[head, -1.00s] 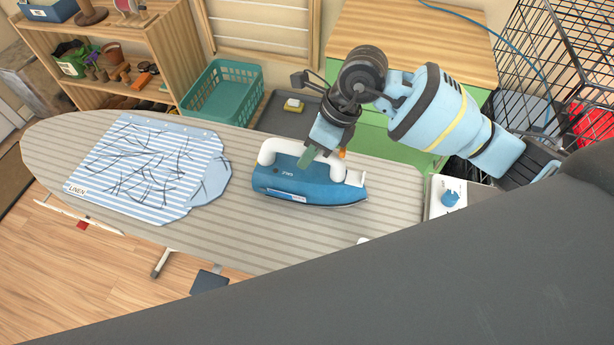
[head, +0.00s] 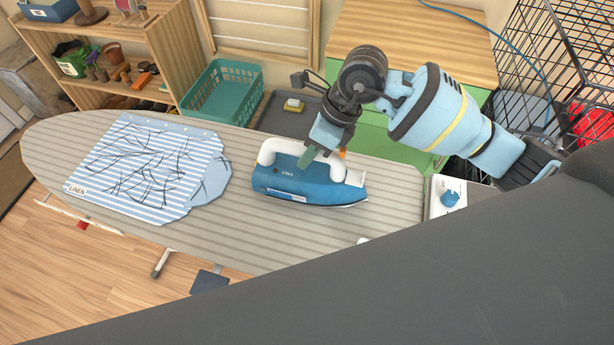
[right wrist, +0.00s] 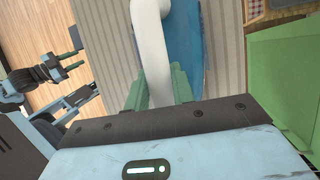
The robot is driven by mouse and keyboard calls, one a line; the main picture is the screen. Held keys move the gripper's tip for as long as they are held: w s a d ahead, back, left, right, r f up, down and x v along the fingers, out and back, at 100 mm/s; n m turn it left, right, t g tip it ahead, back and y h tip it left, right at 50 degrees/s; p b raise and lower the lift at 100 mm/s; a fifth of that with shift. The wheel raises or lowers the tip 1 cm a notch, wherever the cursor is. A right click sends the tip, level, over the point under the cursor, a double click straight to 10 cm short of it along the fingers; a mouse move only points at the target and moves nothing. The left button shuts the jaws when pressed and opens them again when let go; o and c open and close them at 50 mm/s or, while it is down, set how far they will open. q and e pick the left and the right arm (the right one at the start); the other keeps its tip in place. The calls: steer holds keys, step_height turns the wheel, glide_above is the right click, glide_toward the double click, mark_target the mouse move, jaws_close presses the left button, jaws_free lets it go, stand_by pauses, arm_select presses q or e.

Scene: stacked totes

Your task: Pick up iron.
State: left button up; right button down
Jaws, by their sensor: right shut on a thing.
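The blue iron (head: 300,190) with its white handle (head: 275,147) is on the striped ironing board (head: 390,200), right of its middle. I cannot tell whether its sole touches the board. My right gripper (head: 318,157) reaches down from above and is shut on the handle. In the right wrist view, the green fingers of my right gripper (right wrist: 158,88) lie on both sides of the white handle, and part of the iron's blue body (right wrist: 183,45) shows beyond. My left gripper (right wrist: 75,52) shows there at the left, its fingers apart and empty. It is not in the head view.
A striped linen cloth (head: 125,190) with dark creases lies on the board's left. A teal basket (head: 225,92), a wooden shelf (head: 160,40) and a green cabinet (head: 385,125) stand behind. A wire cage (head: 560,60) and a white box with a blue knob (head: 450,198) are at right.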

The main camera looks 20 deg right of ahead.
steer(key=shift+w+r, duration=0.1)
steer(key=shift+r, duration=0.65)
step_height(320, 180, up, 9)
steer(key=shift+f, duration=0.1)
stand_by(0.4)
